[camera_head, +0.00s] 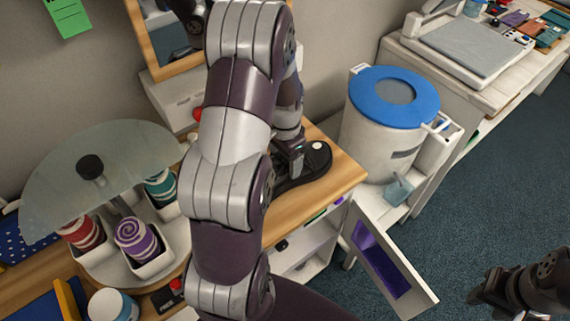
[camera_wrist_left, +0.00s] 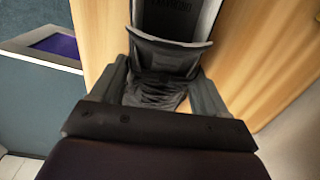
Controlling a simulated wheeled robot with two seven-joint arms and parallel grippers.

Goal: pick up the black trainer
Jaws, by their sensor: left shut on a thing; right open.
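The black trainer (camera_head: 313,166) is on the wooden cabinet top in the head view, partly hidden by my left arm and gripper. In the left wrist view, the trainer (camera_wrist_left: 158,92) shows its dark laces and tongue between the fingers, with a grey lettered insole beyond. My left gripper (camera_head: 290,158) reaches down onto the trainer and is shut on it, one finger on each side; it also shows in the left wrist view (camera_wrist_left: 160,88). Whether the trainer touches the wood is unclear. My right gripper (camera_head: 484,292) is open and empty at the lower right, over the floor.
A carousel (camera_head: 185,235) with colourful rolls and a glass top stands at the left. A white bucket with a blue lid (camera_head: 393,97) stands right of the cabinet (camera_head: 345,175). A wood-framed mirror (camera_head: 140,45) stands behind.

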